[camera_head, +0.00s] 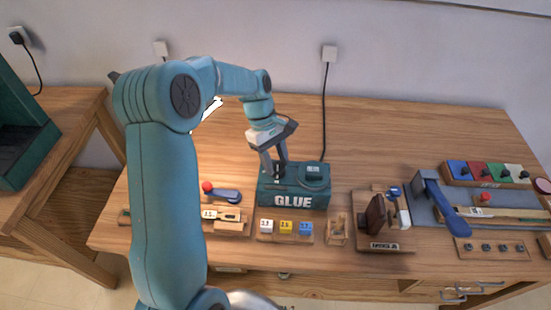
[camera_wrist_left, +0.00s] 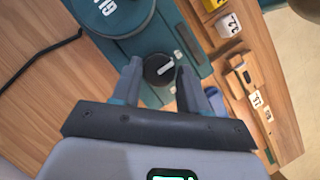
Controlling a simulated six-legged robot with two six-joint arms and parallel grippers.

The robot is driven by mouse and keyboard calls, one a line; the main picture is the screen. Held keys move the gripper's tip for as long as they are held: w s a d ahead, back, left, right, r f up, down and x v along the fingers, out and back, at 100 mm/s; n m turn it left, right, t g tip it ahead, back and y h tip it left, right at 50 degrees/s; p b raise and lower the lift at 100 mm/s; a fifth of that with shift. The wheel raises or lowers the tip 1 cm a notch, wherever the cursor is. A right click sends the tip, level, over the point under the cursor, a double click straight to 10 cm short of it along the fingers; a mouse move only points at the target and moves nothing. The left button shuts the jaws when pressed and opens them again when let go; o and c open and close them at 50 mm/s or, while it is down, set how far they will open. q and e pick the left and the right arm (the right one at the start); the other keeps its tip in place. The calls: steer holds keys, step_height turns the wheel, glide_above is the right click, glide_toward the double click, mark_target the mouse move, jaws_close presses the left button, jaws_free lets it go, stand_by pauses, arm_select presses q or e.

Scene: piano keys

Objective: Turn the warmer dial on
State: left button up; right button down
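The glue warmer is a teal box (camera_head: 293,199) marked GLUE on the wooden bench, with a round pot lid (camera_head: 313,174) on its right part. In the left wrist view its teal body (camera_wrist_left: 157,38) and a round black dial (camera_wrist_left: 158,69) with a white mark show. My left gripper (camera_head: 275,167) points down over the left part of the warmer. In the wrist view the left gripper (camera_wrist_left: 159,72) is open, with one finger on each side of the dial; I cannot tell whether they touch it. My right gripper is in no view.
Numbered blocks (camera_head: 285,227) stand in front of the warmer. A wooden stand with a dark brown piece (camera_head: 375,214) is to its right. A red-knobbed tool (camera_head: 226,194) lies to its left. A cord (camera_head: 324,120) runs down behind. The back of the bench is clear.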

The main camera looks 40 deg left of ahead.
arm_select(q)
steer(key=c, duration=0.5)
steer(key=m+p, duration=0.1)
steer(key=m+g, duration=0.1)
steer(key=shift+w+r+m+p, duration=0.15)
steer(key=shift+w+m+p, duration=0.05)
steer(key=shift+m+p, duration=0.2)
steer(key=m, duration=0.2)
steer(key=m+g+y+p, duration=0.1)
steer(key=m, duration=0.1)
steer(key=shift+w+d+m+g, duration=0.15)
steer(key=shift+m+g, duration=0.15)
steer(key=m+y, duration=0.1)
steer(key=m, duration=0.1)
steer(key=m+g+y, duration=0.1)
steer(key=m, duration=0.2)
steer(key=shift+w+d+p, duration=0.1)
steer(key=shift+d+p, duration=0.05)
steer(key=shift+p, duration=0.15)
steer(key=shift+d+m+g+y, duration=0.15)
steer(key=shift+m+y, duration=0.35)
steer(key=shift+m, duration=0.9)
steer(key=shift+m+g+y, duration=0.15)
steer(key=shift+m+y, duration=0.35)
steer(key=shift+m, duration=0.9)
